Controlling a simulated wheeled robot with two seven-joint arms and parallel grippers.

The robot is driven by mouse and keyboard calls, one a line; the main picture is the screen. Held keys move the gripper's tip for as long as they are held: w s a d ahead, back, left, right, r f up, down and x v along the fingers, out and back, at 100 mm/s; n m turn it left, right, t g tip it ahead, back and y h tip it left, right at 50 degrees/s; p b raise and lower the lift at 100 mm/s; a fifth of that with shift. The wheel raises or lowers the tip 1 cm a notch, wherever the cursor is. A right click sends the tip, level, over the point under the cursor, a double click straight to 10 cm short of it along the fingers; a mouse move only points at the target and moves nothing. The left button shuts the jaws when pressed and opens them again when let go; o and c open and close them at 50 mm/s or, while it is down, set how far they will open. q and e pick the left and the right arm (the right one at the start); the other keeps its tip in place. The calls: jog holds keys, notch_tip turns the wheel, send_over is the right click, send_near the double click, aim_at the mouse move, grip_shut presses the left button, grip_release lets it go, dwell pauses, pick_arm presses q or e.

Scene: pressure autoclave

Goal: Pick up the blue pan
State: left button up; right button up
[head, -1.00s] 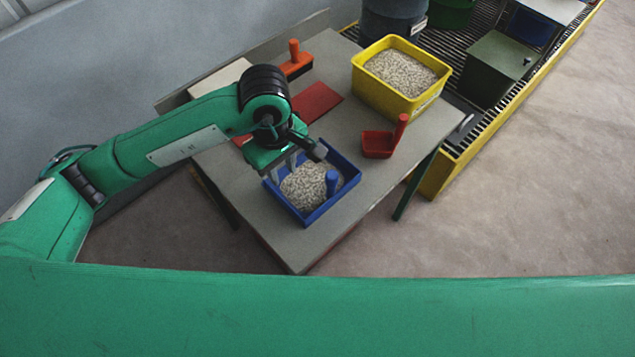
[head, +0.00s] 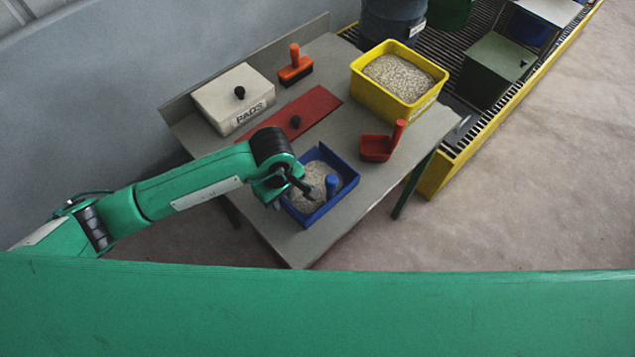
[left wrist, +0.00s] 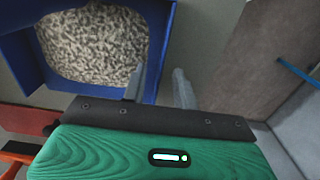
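My right gripper is not in view.
On the table (head: 370,185) are a yellow bin (head: 392,103) of granules, a red scoop (head: 377,148), a red plate (head: 300,115), an orange-handled brush (head: 294,68) and a white PADS box (head: 232,98). Free table surface lies right of the pan.

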pick_arm(q)
jog(key=shift+f, duration=1.1)
grip_shut()
jog(key=shift+r, duration=0.15)
